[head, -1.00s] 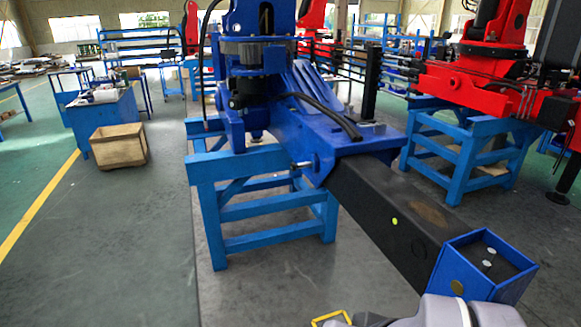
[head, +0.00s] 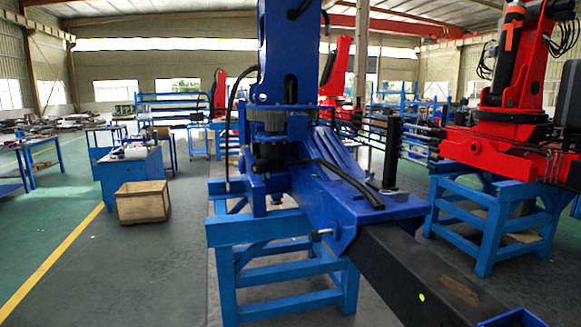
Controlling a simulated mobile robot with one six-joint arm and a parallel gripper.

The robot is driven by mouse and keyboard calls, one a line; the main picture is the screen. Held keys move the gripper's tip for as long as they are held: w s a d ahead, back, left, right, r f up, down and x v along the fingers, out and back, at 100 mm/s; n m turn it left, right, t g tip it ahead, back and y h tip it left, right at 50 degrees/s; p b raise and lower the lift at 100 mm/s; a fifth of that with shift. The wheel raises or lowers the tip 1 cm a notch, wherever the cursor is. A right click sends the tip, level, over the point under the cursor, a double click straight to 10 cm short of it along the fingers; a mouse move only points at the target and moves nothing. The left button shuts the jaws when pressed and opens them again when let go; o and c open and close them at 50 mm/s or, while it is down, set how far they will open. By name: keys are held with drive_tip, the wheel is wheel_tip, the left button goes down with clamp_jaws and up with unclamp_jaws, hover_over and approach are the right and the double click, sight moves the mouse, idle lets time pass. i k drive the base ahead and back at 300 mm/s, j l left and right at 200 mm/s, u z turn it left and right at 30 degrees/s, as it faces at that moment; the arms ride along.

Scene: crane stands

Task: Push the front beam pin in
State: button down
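A small metallic pin (head: 321,233) sticks out to the left from the side of the blue beam housing (head: 362,222), near where the black beam (head: 425,275) comes out of it. I take it for the front beam pin. How deep it sits in its hole is too small to tell. The blue end box (head: 513,318) of the beam is cut by the bottom edge at the lower right. My gripper is out of view.
The crane stands on a blue frame (head: 290,270). A red crane (head: 500,140) on another blue stand (head: 490,225) is to the right. A wooden crate (head: 142,202) and blue benches are at the left.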

sight(316, 233)
drive_tip(key=i+j+z, duration=0.4)
drive_tip(key=i+j, duration=0.25)
drive_tip(key=i, duration=0.4)
drive_tip(key=i+j+z, duration=0.45)
drive_tip(key=i+j, duration=0.55)
